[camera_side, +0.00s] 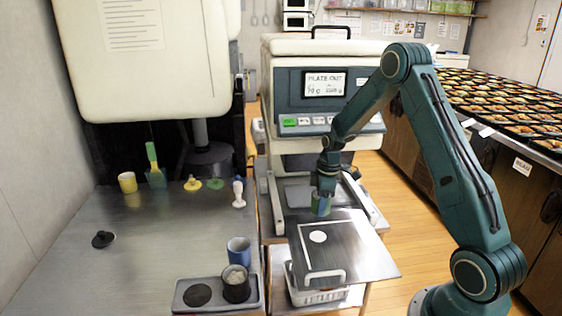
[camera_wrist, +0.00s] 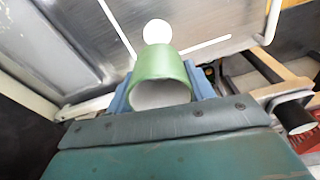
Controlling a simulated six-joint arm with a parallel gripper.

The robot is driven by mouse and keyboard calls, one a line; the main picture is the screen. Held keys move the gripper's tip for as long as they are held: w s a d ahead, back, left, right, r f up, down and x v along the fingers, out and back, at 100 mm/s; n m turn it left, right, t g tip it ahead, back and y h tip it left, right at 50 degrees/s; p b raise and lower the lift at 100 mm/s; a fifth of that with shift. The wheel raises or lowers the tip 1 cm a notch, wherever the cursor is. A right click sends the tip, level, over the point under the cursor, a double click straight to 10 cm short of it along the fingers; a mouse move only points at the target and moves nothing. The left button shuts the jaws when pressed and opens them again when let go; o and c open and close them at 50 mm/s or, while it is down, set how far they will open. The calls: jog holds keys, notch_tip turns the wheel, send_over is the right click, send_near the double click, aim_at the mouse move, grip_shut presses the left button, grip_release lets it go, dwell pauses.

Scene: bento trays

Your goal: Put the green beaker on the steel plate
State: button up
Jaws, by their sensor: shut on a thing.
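The green beaker (camera_wrist: 163,78) is between the blue fingers of my gripper (camera_wrist: 160,92) in the wrist view, its open mouth facing the camera. In the side view my gripper (camera_side: 321,203) is shut on the green beaker (camera_side: 320,206), which looks close to upright near the back edge of the steel plate. The steel plate (camera_side: 350,258) has a white round spot (camera_side: 318,236) on it, just in front of the beaker. The spot also shows beyond the beaker in the wrist view (camera_wrist: 157,31). I cannot tell whether the beaker touches anything below it.
A white basket (camera_side: 318,295) stands under the plate's front. On the left table are a yellow cup (camera_side: 127,182), a blue cup (camera_side: 238,251), a dark cup (camera_side: 236,288) on a tray (camera_side: 215,306) and a black knob-like piece (camera_side: 103,239). A machine (camera_side: 318,95) stands behind. The plate's right side is clear.

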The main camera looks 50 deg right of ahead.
send_over(316, 237)
jog(key=shift+s+d+f, duration=0.1)
jog(key=shift+d+f, duration=0.05)
jog(key=shift+f, duration=1.45)
jog(key=shift+d+f, duration=0.1)
jog(key=shift+f, duration=1.45)
jog(key=shift+f, duration=1.85)
jog(key=shift+f, duration=0.15)
jog(key=o, duration=1)
jog(key=shift+c, duration=0.2)
jog(key=r, duration=0.8)
jog(key=s+r, duration=0.1)
jog(key=r, duration=0.3)
jog(key=shift+s+d+r, duration=0.1)
jog(key=shift+d, duration=0.3)
